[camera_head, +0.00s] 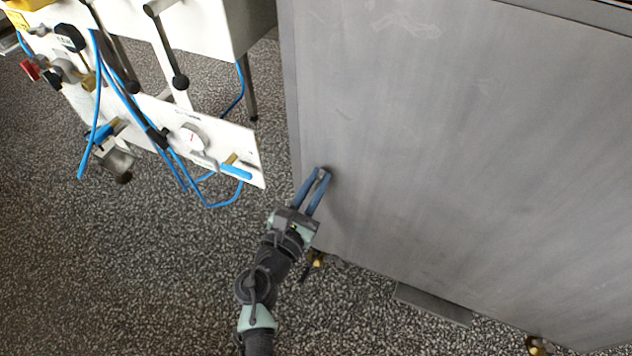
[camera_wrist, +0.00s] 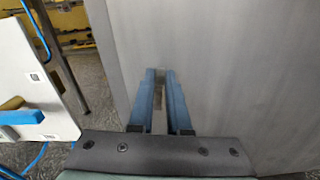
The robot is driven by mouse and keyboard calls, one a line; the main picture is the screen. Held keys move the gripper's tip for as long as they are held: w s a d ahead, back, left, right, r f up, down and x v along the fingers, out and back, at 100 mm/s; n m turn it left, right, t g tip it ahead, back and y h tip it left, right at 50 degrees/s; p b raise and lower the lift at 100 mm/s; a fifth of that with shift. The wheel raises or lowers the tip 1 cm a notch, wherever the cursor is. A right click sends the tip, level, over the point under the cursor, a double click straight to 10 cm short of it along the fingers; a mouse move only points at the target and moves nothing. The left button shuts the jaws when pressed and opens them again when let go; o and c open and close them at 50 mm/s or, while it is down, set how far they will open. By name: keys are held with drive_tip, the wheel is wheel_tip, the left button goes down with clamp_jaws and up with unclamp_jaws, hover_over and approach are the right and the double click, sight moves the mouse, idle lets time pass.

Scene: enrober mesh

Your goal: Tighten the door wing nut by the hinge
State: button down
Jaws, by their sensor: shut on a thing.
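A large grey metal door panel (camera_head: 450,130) fills the right of the head view and most of the wrist view (camera_wrist: 230,70). My gripper (camera_head: 322,174) reaches up to the panel's lower left part, near its left edge. Its two blue fingers are close together, and in the wrist view (camera_wrist: 160,76) they point at the panel with a narrow gap between them. A small dark part (camera_head: 328,170) shows at the fingertips against the panel; it seems to be the wing nut, and the fingers are shut on it. Its shape and wings are mostly hidden by the fingers.
A white panel (camera_head: 222,145) with valves, a gauge (camera_head: 192,137) and blue hoses stands left of my gripper. A blue-handled valve (camera_head: 236,171) sticks out at its corner. A brass-coloured caster (camera_head: 318,259) is under the grey panel.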

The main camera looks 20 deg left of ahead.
drive_tip(key=m+b, duration=0.2)
drive_tip(key=m, duration=0.2)
drive_tip(key=d+f+m+b, duration=0.1)
drive_tip(key=m+b, duration=0.2)
drive_tip(key=m, duration=0.1)
drive_tip(key=f+m+b, duration=0.1)
drive_tip(key=m+b, duration=0.2)
drive_tip(key=m, duration=0.1)
drive_tip(key=shift+d+m, duration=0.3)
drive_tip(key=shift+d, duration=0.05)
drive_tip(key=shift+s+f+m+b, duration=0.15)
drive_tip(key=shift+m+b, duration=0.9)
drive_tip(key=shift+m, duration=0.65)
drive_tip(key=c, duration=0.9)
unclamp_jaws()
